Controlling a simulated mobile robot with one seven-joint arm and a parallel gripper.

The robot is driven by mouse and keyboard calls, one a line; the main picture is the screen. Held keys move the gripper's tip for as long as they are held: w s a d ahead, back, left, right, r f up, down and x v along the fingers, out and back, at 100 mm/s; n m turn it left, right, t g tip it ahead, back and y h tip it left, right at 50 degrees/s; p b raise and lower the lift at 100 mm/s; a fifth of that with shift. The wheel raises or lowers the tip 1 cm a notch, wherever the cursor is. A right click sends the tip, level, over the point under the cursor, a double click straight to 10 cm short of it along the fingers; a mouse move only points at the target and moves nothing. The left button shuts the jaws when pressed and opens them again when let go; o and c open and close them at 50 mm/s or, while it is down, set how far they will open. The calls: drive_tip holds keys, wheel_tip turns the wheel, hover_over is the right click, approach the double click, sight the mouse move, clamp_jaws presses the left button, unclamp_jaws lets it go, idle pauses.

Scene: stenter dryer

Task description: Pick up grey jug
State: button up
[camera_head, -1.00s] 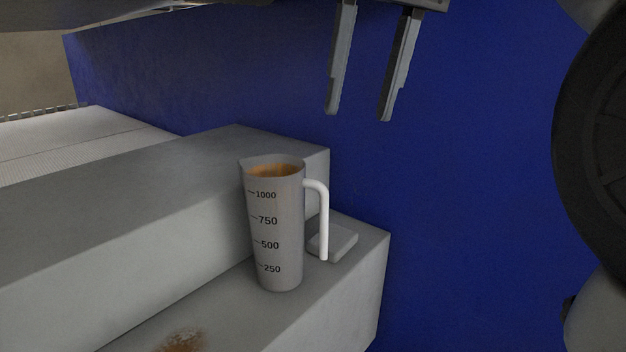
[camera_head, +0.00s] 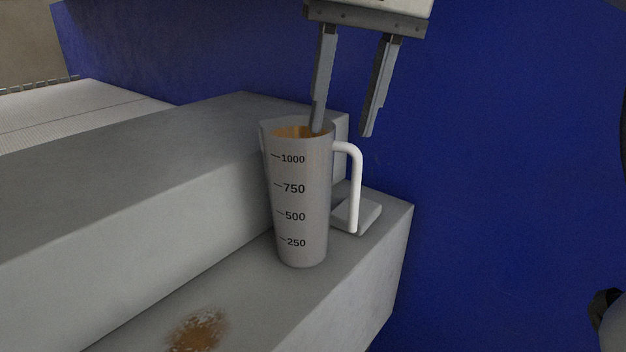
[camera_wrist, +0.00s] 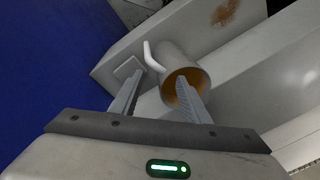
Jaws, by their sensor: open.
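The grey jug (camera_head: 300,205) stands upright on the lower grey ledge, with black marks from 250 to 1000, orange-brown inside and a white handle (camera_head: 356,190) on its right. My gripper (camera_head: 341,133) is open and points down over the jug's rim. In the head view its left finger overlaps the jug's mouth and its right finger is to the right, above the handle. In the wrist view the jug (camera_wrist: 181,71) shows beyond the fingers, with one finger over its opening and the other on the far side of the handle. I cannot tell whether a finger touches it.
The lower ledge (camera_head: 255,300) carries a brown stain (camera_head: 197,331) in front of the jug. A small grey block (camera_head: 368,214) lies behind the handle. A higher grey step (camera_head: 130,190) rises at left. A blue wall (camera_head: 500,180) stands behind and right.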

sight(331, 167)
drive_tip(key=f, duration=0.3)
drive_tip(key=a+f+b, duration=0.1)
drive_tip(key=f, duration=0.4)
drive_tip(key=shift+w+a+f, duration=0.2)
drive_tip(key=shift+w+f, duration=0.05)
drive_tip(key=shift+f, duration=0.15)
drive_tip(key=shift+c, duration=0.4)
clamp_jaws()
drive_tip(key=shift+r, duration=0.2)
idle(0.5)
